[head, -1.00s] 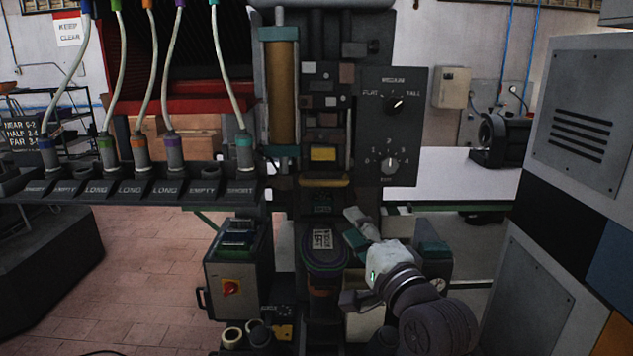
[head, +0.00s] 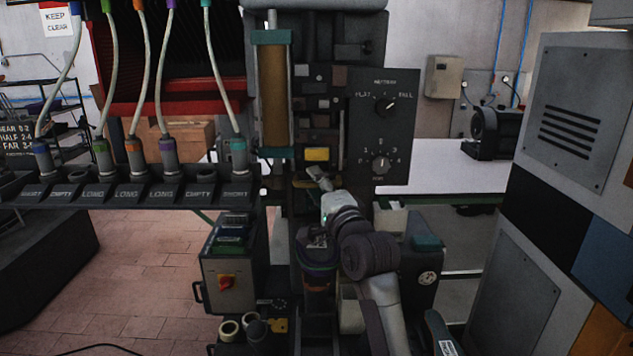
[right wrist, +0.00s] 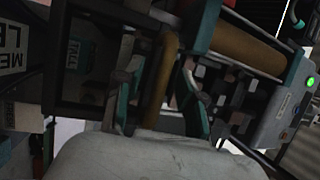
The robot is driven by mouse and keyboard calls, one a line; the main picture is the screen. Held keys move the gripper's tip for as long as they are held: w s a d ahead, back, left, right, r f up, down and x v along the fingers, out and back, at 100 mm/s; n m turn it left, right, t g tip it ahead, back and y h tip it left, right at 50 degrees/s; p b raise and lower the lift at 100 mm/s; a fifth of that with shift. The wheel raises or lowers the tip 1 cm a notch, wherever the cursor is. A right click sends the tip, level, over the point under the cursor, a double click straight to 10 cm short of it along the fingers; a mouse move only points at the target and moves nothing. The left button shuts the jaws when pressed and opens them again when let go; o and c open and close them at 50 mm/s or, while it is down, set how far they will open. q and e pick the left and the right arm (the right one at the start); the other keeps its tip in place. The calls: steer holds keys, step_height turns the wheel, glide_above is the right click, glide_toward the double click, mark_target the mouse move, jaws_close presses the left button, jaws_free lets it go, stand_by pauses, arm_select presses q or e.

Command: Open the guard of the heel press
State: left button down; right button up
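The heel press (head: 300,75) stands in the middle of the head view, with an ochre cylinder (head: 275,95) at its upper left. My right gripper (head: 320,178) is in front of the press, just below its yellow block. In the right wrist view the gripper (right wrist: 160,112) is open, one finger on each side of a yellow bar (right wrist: 160,80). The bar runs beside a dark frame (right wrist: 85,105), which looks like the guard. I cannot tell whether the fingers touch the bar. My left gripper is out of view.
A rack (head: 130,190) with several hoses juts out left of the press. A dial panel (head: 385,125) is on its right. A grey switch box (head: 235,265) stands low at the left, and a large grey cabinet (head: 575,115) bounds the right side.

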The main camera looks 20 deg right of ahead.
jaws_close()
stand_by(0.3)
step_height(320, 180, up, 10)
steer(key=p, duration=0.8)
steer(key=shift+r, duration=0.1)
steer(key=shift+f, duration=0.2)
jaws_free()
